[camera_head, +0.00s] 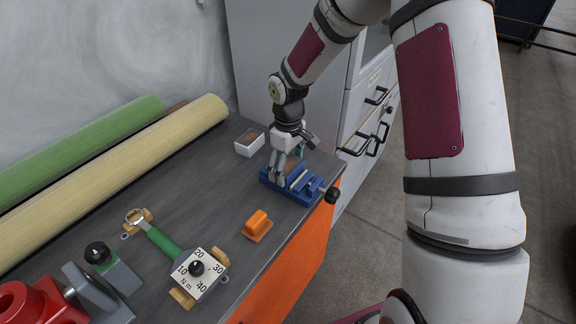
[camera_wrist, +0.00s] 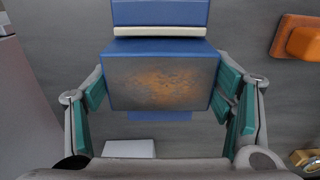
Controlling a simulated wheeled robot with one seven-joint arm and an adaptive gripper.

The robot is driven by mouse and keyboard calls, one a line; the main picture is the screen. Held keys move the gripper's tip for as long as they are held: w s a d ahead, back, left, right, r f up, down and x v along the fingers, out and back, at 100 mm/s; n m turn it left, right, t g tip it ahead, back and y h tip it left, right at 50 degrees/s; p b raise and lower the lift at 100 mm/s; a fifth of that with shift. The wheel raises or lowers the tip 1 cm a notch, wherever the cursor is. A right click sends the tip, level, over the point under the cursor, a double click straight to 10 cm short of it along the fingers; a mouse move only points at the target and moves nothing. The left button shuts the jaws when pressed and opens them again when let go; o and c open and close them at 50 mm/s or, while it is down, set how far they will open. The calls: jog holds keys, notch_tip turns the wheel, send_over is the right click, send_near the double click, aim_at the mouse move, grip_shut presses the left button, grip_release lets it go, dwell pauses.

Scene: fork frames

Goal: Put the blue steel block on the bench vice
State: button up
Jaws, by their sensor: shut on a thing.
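The blue bench vice (camera_head: 305,188) stands on the grey bench near its right edge, with a dark knob at its right end. It also shows in the wrist view (camera_wrist: 160,14), with a pale jaw strip. My gripper (camera_head: 281,174) is down at the vice. In the wrist view its teal pads (camera_wrist: 162,88) are on both sides of a block (camera_wrist: 160,80) and shut on it. The block's near face is grey with rusty patches.
A small white box (camera_head: 246,147) stands just left of the vice. An orange piece (camera_head: 258,225), a torque wrench with a dial (camera_head: 200,272) and a red object (camera_head: 32,303) lie nearer. Green (camera_head: 80,148) and cream (camera_head: 120,170) rolls line the back.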

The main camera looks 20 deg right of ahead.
aim_at(288, 164)
jog(key=o, duration=1.7)
notch_tip(288, 164, up, 12)
jog(key=s+r+m+t+h, duration=0.1)
jog(key=s+r+m, duration=0.2)
jog(key=s+r, duration=1.1)
jog(key=s+m+t+y, duration=0.1)
jog(key=s+m, duration=0.3)
jog(key=s, duration=1.4)
jog(key=shift+d+t+p, duration=0.15)
jog(key=shift+t+p, duration=0.2)
jog(key=shift+t, duration=0.25)
